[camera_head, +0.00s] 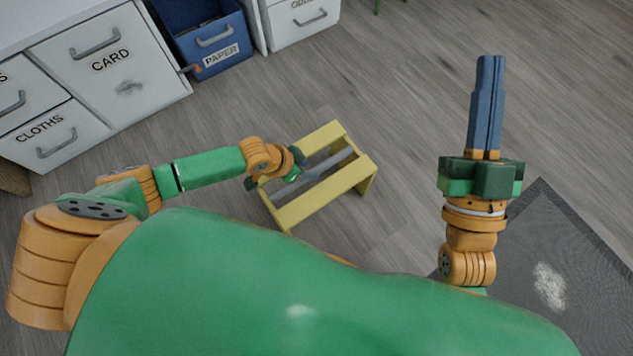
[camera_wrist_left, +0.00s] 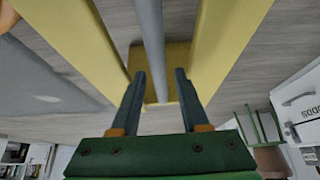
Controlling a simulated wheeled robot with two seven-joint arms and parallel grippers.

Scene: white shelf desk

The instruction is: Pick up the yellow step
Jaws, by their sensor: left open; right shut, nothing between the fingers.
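The yellow step (camera_head: 325,197) stands on the floor in the middle of the head view. It has two yellow planks with a grey bar (camera_head: 333,163) between them. My left gripper (camera_head: 296,176) is at the step's left end; its fingers are hard to make out there. In the left wrist view the open fingers (camera_wrist_left: 160,76) point at the grey bar, one on each side of it, with yellow planks (camera_wrist_left: 228,42) further out on both sides. Whether they touch the bar I cannot tell. My right gripper (camera_head: 489,62) is shut and empty, away to the right.
White drawer cabinets (camera_head: 128,100) stand at the upper left, with a blue PAPER drawer (camera_head: 190,30) pulled out. A dark grey mat (camera_head: 590,240) lies at the right. The wooden floor (camera_head: 410,80) beyond the step is clear.

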